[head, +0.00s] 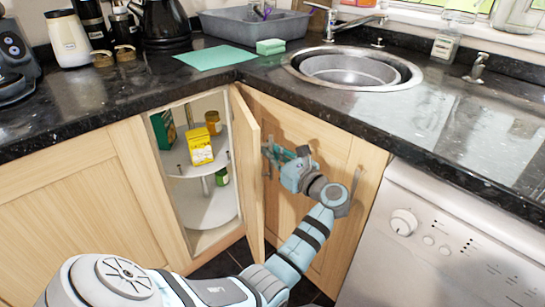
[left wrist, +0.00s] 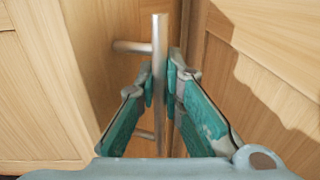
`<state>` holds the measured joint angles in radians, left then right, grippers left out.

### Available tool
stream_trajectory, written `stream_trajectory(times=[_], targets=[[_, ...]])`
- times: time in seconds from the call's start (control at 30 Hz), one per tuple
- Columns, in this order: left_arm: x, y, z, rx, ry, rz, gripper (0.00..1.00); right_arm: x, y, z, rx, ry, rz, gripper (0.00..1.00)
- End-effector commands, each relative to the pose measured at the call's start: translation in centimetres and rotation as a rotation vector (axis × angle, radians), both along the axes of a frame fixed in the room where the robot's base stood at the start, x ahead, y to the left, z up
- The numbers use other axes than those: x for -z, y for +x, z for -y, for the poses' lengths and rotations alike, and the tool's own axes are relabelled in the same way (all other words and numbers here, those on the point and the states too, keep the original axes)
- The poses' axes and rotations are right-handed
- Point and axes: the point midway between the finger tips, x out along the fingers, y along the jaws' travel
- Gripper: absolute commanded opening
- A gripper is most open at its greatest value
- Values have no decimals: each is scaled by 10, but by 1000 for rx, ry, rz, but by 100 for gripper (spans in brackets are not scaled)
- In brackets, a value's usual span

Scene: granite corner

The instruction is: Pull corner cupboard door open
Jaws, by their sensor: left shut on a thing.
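The corner cupboard door (head: 246,172) is light wood and stands ajar, swung out from the opening. Behind it, the cupboard interior shows round white shelves (head: 211,207). My left gripper (head: 276,156) is at the outer side of this door. In the left wrist view, a vertical metal bar handle (left wrist: 159,60) on two posts stands between the green-padded fingers of my left gripper (left wrist: 165,85). The gripper is shut on the handle. Part of the handle (head: 268,163) shows in the head view. My right gripper is not in view.
A wooden panel (head: 325,150) stands close to the right of the gripper, with a white dishwasher (head: 440,245) beyond it. The dark countertop (head: 110,130) overhangs above. A yellow box (head: 200,147) and other packets stand on the upper shelf. Dark floor shows below.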

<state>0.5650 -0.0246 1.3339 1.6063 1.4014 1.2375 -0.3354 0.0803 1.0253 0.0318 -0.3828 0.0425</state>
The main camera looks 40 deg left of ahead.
Motion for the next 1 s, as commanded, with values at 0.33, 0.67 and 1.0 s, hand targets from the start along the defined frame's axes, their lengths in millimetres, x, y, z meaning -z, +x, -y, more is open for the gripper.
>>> stream_trajectory(times=[0.33, 0.67, 1.0], targets=[[1, -1, -1, -2, -3, -1, 15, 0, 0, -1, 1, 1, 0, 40], [1, -1, 0, -2, -2, 0, 17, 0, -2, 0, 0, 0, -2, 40], [2, -13, 61, -1, -5, -1, 17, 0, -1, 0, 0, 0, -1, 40]])
